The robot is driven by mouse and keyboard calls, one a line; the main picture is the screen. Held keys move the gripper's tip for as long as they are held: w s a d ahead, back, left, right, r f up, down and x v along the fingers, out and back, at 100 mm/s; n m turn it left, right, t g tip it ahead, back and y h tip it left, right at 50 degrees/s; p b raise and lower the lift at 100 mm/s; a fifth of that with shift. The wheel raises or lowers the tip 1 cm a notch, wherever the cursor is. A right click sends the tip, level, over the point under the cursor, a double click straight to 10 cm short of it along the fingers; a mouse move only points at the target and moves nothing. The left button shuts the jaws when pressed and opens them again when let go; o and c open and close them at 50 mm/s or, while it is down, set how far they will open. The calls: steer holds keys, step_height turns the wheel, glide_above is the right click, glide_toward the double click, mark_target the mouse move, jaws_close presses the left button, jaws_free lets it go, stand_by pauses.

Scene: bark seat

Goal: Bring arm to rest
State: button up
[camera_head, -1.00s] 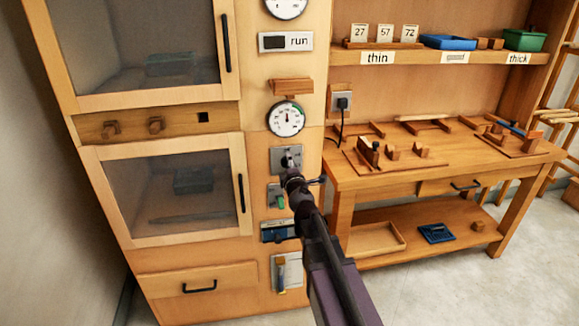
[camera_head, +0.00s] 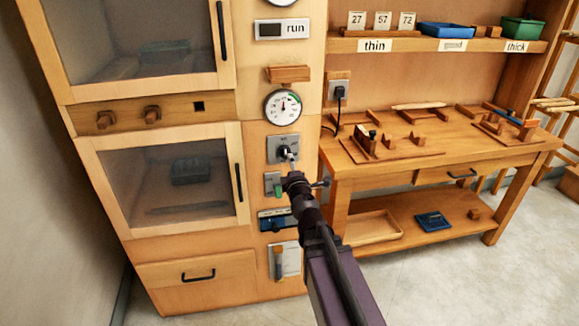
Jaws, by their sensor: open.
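My gripper (camera_head: 300,181) is at the end of my dark arm, in front of the narrow control panel of the wooden cabinet. One finger shows at its right side, standing out from the arm. The gripper looks empty, and the arm hides much of it. A grey plate with a dark knob (camera_head: 284,150) is just above and behind the gripper. A plate with a green switch (camera_head: 273,185) is close to its left. I cannot tell whether the gripper touches the panel; it appears apart from the knob.
The wooden cabinet (camera_head: 170,246) has two glazed doors, both closed. A round gauge (camera_head: 283,107) and a "run" sign (camera_head: 283,30) are higher on the panel. A blue item (camera_head: 275,221) is below the gripper. A workbench (camera_head: 400,165) with wooden fixtures stands right. Floor at lower right is clear.

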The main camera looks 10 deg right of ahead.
steer(key=s+d+f+m+g+h, duration=0.7)
steer(key=d+f+m, duration=0.25)
steer(key=m, duration=0.35)
steer(key=s+a+f+m+g+y, duration=0.3)
steer(key=s+a+f+g+y, duration=0.15)
steer(key=s+g, duration=0.2)
steer(key=s+a+f+m+g+y, duration=0.25)
steer(key=s+a+f+g, duration=0.25)
steer(key=s, duration=0.3)
step_height(320, 180, up, 18)
steer(key=p, duration=1.7)
steer(key=shift+w+d, duration=0.25)
steer(key=shift+w, duration=0.05)
